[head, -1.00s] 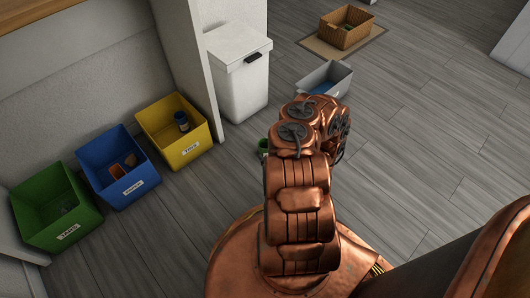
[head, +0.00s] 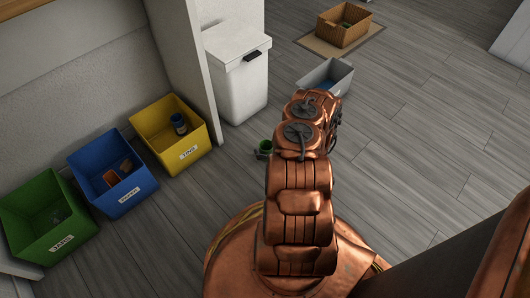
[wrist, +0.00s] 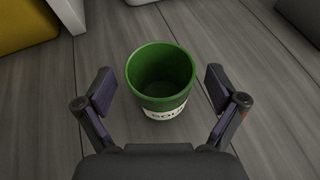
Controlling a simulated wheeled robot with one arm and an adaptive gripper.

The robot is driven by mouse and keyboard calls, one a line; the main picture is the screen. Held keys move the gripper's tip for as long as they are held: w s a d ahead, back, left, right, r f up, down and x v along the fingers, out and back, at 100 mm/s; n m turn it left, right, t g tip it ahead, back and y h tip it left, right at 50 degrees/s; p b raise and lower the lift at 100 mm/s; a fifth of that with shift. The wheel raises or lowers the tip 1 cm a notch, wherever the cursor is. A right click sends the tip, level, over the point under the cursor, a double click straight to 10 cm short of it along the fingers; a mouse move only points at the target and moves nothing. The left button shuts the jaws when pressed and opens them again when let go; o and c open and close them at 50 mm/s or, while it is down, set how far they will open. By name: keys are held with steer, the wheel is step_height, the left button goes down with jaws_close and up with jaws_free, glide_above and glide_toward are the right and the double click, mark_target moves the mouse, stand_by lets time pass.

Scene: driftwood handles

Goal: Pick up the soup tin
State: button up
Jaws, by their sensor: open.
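The soup tin is a green, open-topped tin with a white label whose visible letters begin "SOU"; it stands upright on the floor in the wrist view (wrist: 161,78). In the head view the tin (head: 266,146) is a small green shape left of my copper arm, partly hidden by it. My gripper (wrist: 160,92) is open, with one dark finger pad on each side of the tin in the picture. Both pads appear apart from it. I cannot tell the exact height of the fingers over the tin.
Green (head: 48,243), blue (head: 124,199) and yellow (head: 187,152) labelled bins line the left wall. A white lidded bin (head: 240,85) stands behind, near a grey bin (head: 338,73) and a wicker basket (head: 345,32) on a mat. Floor (head: 430,150) on the right is clear.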

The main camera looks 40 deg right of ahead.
steer(key=c, duration=1.2)
steer(key=shift+r, duration=0.1)
steer(key=shift+c, duration=0.2)
